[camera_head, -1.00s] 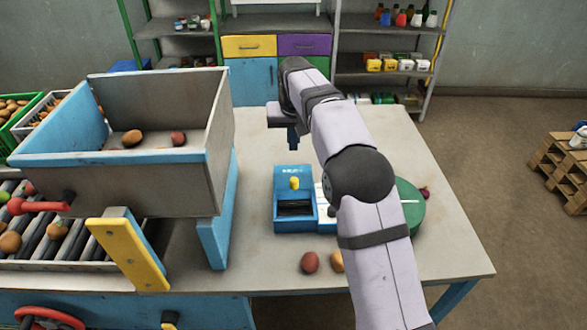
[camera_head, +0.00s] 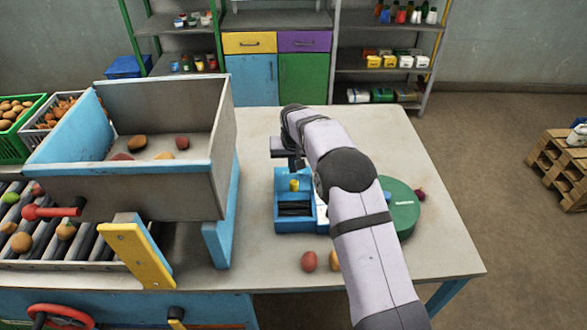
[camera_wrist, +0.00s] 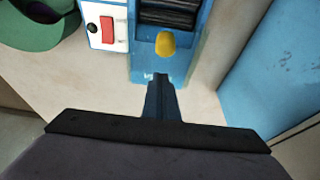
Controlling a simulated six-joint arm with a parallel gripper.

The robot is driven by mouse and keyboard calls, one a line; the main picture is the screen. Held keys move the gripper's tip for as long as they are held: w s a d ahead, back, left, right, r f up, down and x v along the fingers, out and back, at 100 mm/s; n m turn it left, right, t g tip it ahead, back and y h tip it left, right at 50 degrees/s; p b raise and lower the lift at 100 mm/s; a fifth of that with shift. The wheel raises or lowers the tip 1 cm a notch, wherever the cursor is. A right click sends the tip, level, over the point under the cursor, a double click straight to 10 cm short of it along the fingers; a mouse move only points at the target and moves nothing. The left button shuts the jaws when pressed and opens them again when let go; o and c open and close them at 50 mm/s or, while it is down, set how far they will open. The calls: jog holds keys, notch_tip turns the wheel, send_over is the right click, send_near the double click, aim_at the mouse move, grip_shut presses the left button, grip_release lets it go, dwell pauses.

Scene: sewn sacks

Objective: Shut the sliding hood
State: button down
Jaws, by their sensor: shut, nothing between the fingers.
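A small blue machine (camera_head: 281,219) stands on the table, with a dark ribbed opening (camera_head: 295,209) at its front. A yellow knob (camera_head: 294,185) stands up on the blue part behind the opening, which looks like the hood. In the wrist view, the knob (camera_wrist: 166,44) lies between the dark ribbed part (camera_wrist: 168,14) and my fingers. My gripper (camera_head: 297,165) is shut and empty, at the back end of the machine, just behind the knob. In the wrist view, my gripper's fingertips (camera_wrist: 160,78) are apart from the knob; their exact height is unclear.
A white panel with a red switch (camera_wrist: 107,30) adjoins the machine. A green round thing (camera_head: 402,208) stands to its right, partly behind my arm. A large hopper (camera_head: 150,190) stands at left. A reddish potato (camera_head: 309,261) lies in front. The table behind is clear.

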aim_at(294, 182)
jog(key=shift+s+p, duration=0.75)
jog(key=shift+s, duration=0.5)
jog(key=shift+s, duration=0.1)
jog(key=s+b, duration=0.3)
jog(key=s, duration=0.4)
jog(key=shift+s+f+b, duration=0.15)
jog(key=shift+b, duration=0.25)
jog(key=shift+f, duration=0.1)
jog(key=shift+w+r+p, duration=0.2)
jog(key=shift+w+p, duration=0.2)
jog(key=shift+w, duration=0.75)
jog(key=shift+w+r+p, duration=0.2)
jog(key=shift+w+p, duration=0.15)
jog(key=shift+w, duration=0.8)
jog(key=b+v, duration=0.4)
jog(key=v, duration=0.6)
